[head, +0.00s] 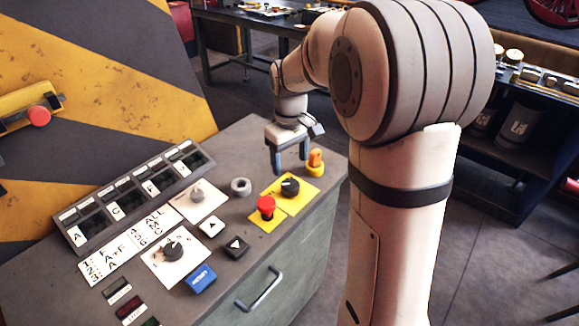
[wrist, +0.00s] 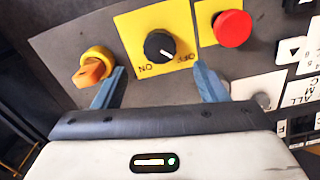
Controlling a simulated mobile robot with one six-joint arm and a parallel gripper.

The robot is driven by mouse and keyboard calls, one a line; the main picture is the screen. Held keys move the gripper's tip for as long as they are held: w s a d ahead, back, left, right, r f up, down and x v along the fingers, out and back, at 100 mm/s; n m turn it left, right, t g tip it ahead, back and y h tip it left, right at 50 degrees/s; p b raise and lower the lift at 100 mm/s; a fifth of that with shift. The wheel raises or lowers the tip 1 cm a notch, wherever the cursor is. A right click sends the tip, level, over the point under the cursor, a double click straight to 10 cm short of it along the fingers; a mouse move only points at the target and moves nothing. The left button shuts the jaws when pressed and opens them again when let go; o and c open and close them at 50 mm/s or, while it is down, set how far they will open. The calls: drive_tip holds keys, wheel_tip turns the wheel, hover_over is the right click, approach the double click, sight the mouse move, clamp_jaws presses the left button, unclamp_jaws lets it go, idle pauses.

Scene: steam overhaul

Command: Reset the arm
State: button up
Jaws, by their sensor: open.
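My arm reaches over a grey control cabinet (head: 232,140). My gripper (head: 288,170) hangs above the cabinet top, near its far right part, with its two blue fingers apart and nothing between them. In the wrist view my gripper (wrist: 160,88) also shows open. Past the fingertips lies a black rotary knob (wrist: 160,46) on a yellow plate marked ON and OFF. An orange switch (wrist: 95,69) on a yellow ring lies by the left finger. A red button (wrist: 232,28) lies beyond the right finger. I cannot tell whether a finger touches anything.
A striped yellow and black panel (head: 120,90) stands at left. A dark shelf bench (head: 530,95) stands at right, with open floor before it.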

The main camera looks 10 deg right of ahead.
idle(0.4)
drive_tip(key=s+r+m+t, duration=0.2)
drive_tip(key=s+m, duration=0.3)
drive_tip(key=s, duration=1.6)
drive_tip(key=shift+r+t, duration=0.2)
drive_tip(key=shift+t, duration=0.1)
drive_tip(key=shift+s, duration=0.1)
